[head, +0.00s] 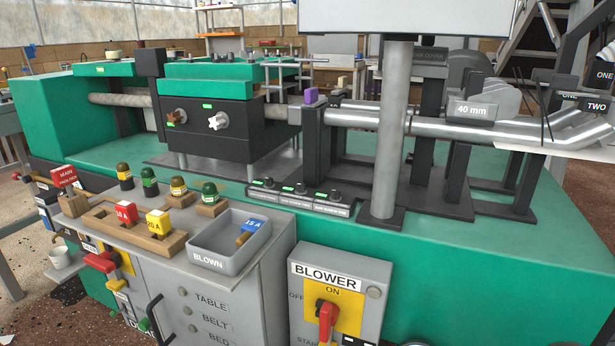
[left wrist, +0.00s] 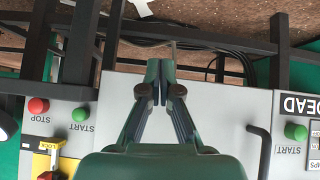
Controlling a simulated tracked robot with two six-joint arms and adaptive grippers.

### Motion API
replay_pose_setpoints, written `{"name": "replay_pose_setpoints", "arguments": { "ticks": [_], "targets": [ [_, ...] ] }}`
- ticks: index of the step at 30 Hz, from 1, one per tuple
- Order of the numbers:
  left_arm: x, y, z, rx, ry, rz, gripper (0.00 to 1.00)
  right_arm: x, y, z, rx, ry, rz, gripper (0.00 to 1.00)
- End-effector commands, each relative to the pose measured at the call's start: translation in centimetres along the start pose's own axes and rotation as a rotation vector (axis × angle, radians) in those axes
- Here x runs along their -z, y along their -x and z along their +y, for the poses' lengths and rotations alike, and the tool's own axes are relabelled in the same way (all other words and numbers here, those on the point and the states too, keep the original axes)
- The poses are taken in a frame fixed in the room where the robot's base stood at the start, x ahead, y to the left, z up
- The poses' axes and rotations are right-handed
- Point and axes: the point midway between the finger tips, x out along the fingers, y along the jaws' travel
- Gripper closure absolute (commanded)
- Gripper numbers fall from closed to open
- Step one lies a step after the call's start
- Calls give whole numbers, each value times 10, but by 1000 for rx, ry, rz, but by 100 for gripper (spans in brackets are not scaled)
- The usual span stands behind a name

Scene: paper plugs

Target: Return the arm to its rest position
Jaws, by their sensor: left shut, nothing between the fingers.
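My left gripper (left wrist: 160,84) shows in the left wrist view, with its two dark fingers together and nothing between them. It hangs in front of a grey panel with push buttons, apart from anything I can make out. Neither arm nor gripper shows in the head view. My right gripper is in no view. In the head view a red 15 A plug (head: 126,212) and a yellow 20 A plug (head: 158,222) stand in a wooden holder on the grey cabinet top. A blue 15 A plug (head: 252,226) lies in the grey BLOWN tray (head: 203,259).
A red MAIN plug (head: 64,176) stands at the cabinet's left. A BLOWER box (head: 340,290) with a red switch stands in front of the green machine (head: 480,270). The wrist view shows a red STOP button (left wrist: 38,105) and black bars.

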Motion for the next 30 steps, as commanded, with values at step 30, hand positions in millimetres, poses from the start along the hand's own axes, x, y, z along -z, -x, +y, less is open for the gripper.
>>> {"name": "replay_pose_setpoints", "arguments": {
  "ticks": [30],
  "targets": [
    [-49,133,163,-70,552,-651,100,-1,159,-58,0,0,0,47]
  ]
}}
